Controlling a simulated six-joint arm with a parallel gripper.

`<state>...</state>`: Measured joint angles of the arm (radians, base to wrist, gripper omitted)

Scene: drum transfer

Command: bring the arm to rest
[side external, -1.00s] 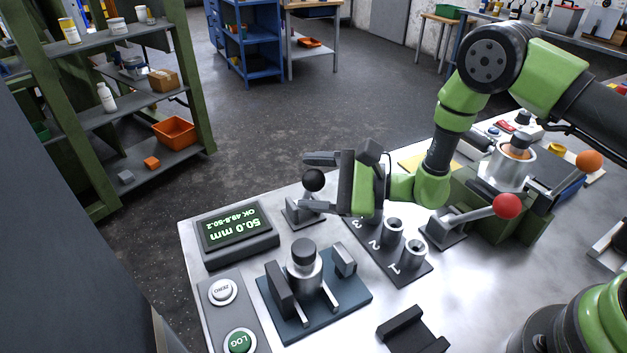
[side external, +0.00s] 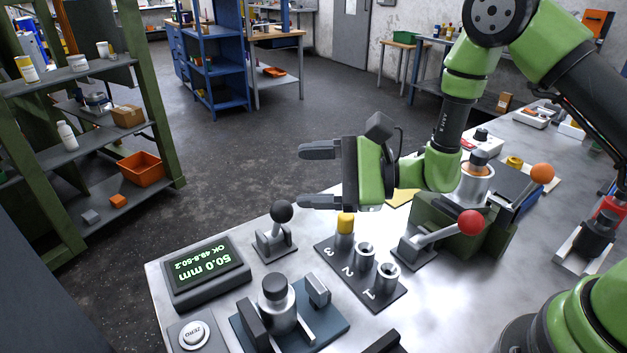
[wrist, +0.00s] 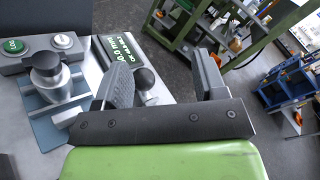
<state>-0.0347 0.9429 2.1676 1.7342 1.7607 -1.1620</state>
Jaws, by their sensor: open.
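My gripper (side external: 305,176) is open and empty, raised in the air above the table, with its fingers pointing left in the side view. Its two fingers also show in the wrist view (wrist: 160,75), apart, with the black-knobbed lever (side external: 281,212) seen beyond them. This lever (wrist: 145,80) stands upright on a small grey base below and left of the gripper. A metal drum with a dark top (side external: 277,302) sits in the blue fixture (side external: 325,322); it also shows in the wrist view (wrist: 48,75). Nothing is held between the fingers.
A numbered rack (side external: 377,291) holds a yellow-topped piece (side external: 345,223) at 3. A red-knobbed lever (side external: 470,222) and an orange-knobbed lever (side external: 542,174) stand at right. The display (side external: 205,270) reads 50.0 mm. Open air surrounds the gripper; shelves (side external: 110,150) stand beyond.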

